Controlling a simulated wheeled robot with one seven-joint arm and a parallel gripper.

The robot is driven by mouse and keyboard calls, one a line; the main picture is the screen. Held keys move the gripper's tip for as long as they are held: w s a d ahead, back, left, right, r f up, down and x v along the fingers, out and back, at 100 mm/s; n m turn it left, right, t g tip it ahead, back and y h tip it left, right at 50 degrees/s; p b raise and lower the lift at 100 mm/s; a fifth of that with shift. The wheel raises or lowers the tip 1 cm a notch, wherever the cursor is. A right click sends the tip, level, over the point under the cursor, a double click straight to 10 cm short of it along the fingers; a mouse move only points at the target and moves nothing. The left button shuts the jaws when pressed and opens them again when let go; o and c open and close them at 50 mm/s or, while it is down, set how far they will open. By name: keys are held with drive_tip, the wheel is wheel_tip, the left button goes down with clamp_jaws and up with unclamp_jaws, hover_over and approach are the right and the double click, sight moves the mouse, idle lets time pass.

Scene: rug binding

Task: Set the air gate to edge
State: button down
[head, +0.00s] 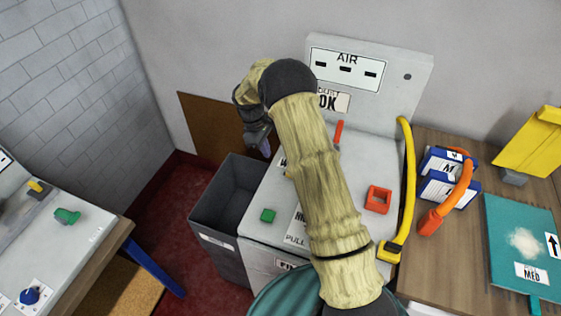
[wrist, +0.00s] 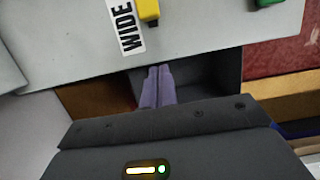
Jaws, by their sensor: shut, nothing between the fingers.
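The grey machine (head: 418,68) has an upright panel with a white AIR sign (head: 347,67) showing three dark slots. In the wrist view, a yellow knob (wrist: 148,9) stands on the pale machine top beside a WIDE label (wrist: 126,25). I cannot tell whether this knob is the air gate. No EDGE mark is readable. My gripper (head: 265,148) is at the machine's left side. In the wrist view its two fingers (wrist: 158,72) are together and empty, apart from the knob. My arm hides much of the machine top.
A dark grey bin (head: 207,244) stands left of the machine. A wooden table (head: 450,273) stands right; another bench (head: 75,260) is left.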

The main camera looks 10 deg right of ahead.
drive_tip(key=p+x, duration=0.1)
drive_tip(key=x, duration=0.3)
drive_tip(key=shift+d+f, duration=0.1)
drive_tip(key=shift+f, duration=0.2)
drive_tip(key=s+d+p, duration=0.2)
drive_tip(key=d, duration=0.1)
drive_tip(key=shift+s+d+f, duration=0.1)
drive_tip(key=shift+s+d, duration=0.05)
drive_tip(key=shift+f, duration=0.15)
drive_tip(key=shift+d, duration=0.15)
